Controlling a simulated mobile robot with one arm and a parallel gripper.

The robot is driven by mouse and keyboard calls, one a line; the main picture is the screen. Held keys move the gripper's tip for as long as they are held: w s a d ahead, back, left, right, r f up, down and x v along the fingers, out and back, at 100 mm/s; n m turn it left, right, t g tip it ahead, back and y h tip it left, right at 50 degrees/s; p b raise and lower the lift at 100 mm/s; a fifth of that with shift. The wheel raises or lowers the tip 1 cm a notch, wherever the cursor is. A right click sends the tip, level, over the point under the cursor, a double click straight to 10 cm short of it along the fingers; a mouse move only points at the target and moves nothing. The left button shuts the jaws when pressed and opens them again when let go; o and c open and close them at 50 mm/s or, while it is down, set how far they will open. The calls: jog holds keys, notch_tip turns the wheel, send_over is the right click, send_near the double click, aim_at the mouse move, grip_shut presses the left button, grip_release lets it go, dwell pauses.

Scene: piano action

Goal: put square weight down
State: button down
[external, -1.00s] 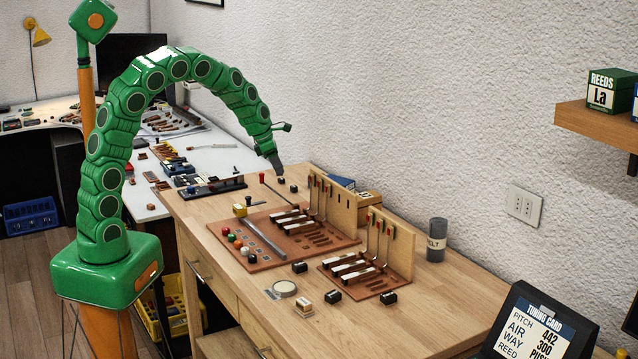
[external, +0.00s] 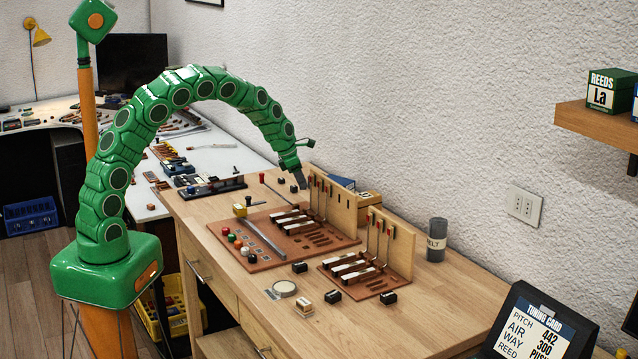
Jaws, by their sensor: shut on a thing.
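My gripper (external: 301,183) is at the end of my green arm, pointing down over the far part of the wooden workbench, just behind the back piano-key model. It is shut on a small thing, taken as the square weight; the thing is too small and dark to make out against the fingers. Two small dark blocks stand on the bench left of the gripper, one farther left (external: 281,182) and one close beside the fingertips (external: 293,189). Whether the held thing touches the bench cannot be told.
The back key model (external: 293,218) has an upright wooden board (external: 342,208) close right of my gripper. A front key model (external: 352,268), a felt jar (external: 436,240) and several dark blocks stand nearer. The bench's front right (external: 440,315) is clear.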

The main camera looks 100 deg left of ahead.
jog(key=shift+w+a+f, duration=0.2)
jog(key=shift+f, duration=1.8)
jog(key=c, duration=1)
grip_release()
jog(key=shift+f, duration=0.1)
jog(key=v, duration=1.2)
jog(key=shift+s, duration=0.1)
